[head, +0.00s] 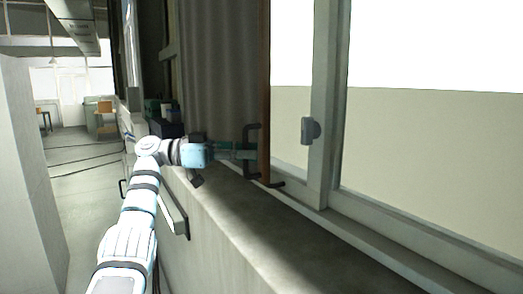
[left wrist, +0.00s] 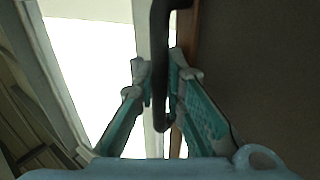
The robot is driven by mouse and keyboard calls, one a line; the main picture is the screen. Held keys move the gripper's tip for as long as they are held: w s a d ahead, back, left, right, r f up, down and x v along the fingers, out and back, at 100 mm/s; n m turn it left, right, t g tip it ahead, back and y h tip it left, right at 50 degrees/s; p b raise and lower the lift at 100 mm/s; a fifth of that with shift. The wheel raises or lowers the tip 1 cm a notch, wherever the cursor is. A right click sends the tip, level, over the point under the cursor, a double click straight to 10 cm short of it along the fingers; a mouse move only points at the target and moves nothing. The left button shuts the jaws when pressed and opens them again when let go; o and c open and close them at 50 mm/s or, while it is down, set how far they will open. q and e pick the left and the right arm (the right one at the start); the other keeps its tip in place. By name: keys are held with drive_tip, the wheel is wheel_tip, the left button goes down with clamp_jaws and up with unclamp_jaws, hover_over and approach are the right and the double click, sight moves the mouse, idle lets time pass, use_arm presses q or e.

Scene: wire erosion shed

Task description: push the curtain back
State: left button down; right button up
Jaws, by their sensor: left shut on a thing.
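The grey-brown curtain (head: 215,70) hangs in folds over the left part of the window. Its right edge is a reddish-brown upright bar (head: 265,95) with a dark handle (head: 246,138) on it. My left gripper (head: 247,153) reaches in from the left along the sill and is shut on the handle. In the left wrist view the teal fingers (left wrist: 165,105) stand either side of the dark handle (left wrist: 159,60), with the brown bar and the dark curtain (left wrist: 265,70) to the right. My right gripper is not in view.
The window (head: 400,130) right of the bar is uncovered, with a pale frame and a grey latch (head: 309,130). The stone sill (head: 270,225) in front is clear. Dark and green items (head: 165,115) stand at its far left end. A pale panel (head: 30,180) stands at left.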

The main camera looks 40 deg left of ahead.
use_arm(q)
drive_tip(key=c, duration=1.9)
unclamp_jaws()
drive_tip(key=shift+f, duration=0.1)
drive_tip(key=v, duration=0.7)
drive_tip(key=shift+s, duration=0.3)
